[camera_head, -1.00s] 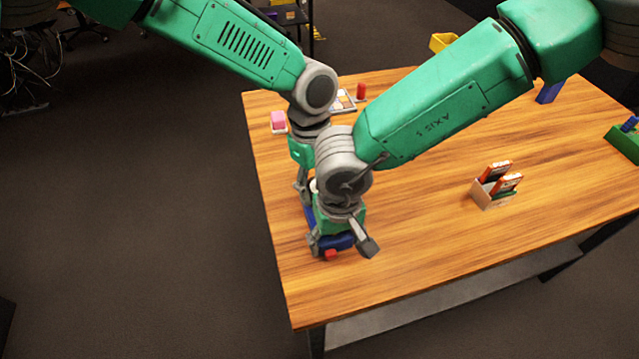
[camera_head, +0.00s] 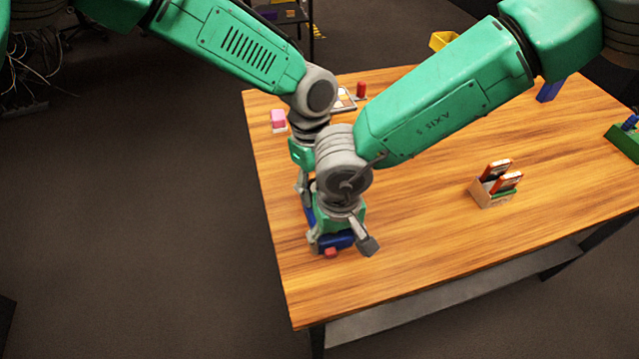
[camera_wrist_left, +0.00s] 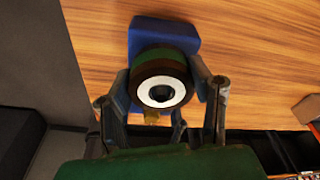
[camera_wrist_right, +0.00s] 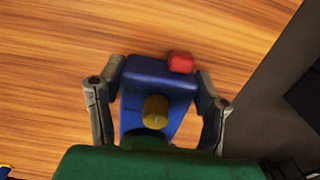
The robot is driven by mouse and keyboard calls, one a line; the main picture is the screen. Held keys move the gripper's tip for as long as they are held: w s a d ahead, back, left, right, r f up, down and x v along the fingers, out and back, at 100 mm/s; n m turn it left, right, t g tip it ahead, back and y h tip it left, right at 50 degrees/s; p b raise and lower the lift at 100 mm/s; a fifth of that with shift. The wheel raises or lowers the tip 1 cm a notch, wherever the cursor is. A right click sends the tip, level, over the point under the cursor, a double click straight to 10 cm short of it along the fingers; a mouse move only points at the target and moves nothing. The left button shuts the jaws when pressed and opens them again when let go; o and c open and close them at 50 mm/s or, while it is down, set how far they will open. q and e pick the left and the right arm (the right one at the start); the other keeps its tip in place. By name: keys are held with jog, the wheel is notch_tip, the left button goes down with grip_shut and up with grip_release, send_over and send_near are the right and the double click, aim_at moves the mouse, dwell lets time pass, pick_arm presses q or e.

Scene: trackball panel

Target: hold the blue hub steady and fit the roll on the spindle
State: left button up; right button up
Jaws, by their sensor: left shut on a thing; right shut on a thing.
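The blue hub shows at the front left of the table in the head view (camera_head: 337,240), partly behind my right arm. In the right wrist view the hub (camera_wrist_right: 160,80) carries a yellow knob (camera_wrist_right: 155,108) and a red block (camera_wrist_right: 180,62) at a corner. My right gripper (camera_wrist_right: 157,98) is shut on the hub's sides. In the left wrist view my left gripper (camera_wrist_left: 163,85) is shut on a dark roll with a white ring face (camera_wrist_left: 162,91), in front of the hub's blue end (camera_wrist_left: 165,32). The spindle is hidden; I cannot tell whether the roll touches it.
A small holder with red and white items (camera_head: 494,191) stands on the table to the right. A pink block (camera_head: 278,119) and a red cylinder (camera_head: 361,90) are at the back left. A green bin (camera_head: 625,142) is at the right edge. The table's middle is clear.

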pick_arm(q)
jog(key=o, duration=0.9)
jog(key=shift+w+a+r, duration=0.2)
jog(key=shift+w+r, duration=0.05)
jog(key=shift+r, duration=1.5)
jog(key=shift+w+a+r, duration=0.15)
jog(key=shift+w+r, duration=0.05)
jog(key=shift+r, duration=1.55)
jog(key=shift+w+a+r, duration=0.2)
jog(key=shift+w+r, duration=0.05)
jog(key=shift+r, duration=1.65)
jog(key=shift+w+a+r, duration=0.15)
jog(key=shift+r, duration=1.65)
jog(key=shift+w+a+r, duration=0.1)
jog(key=shift+w+r, duration=0.1)
jog(key=shift+r, duration=1.65)
jog(key=shift+w+a+r, duration=0.15)
jog(key=shift+r, duration=1.65)
pick_arm(e)
jog(key=o, duration=1.3)
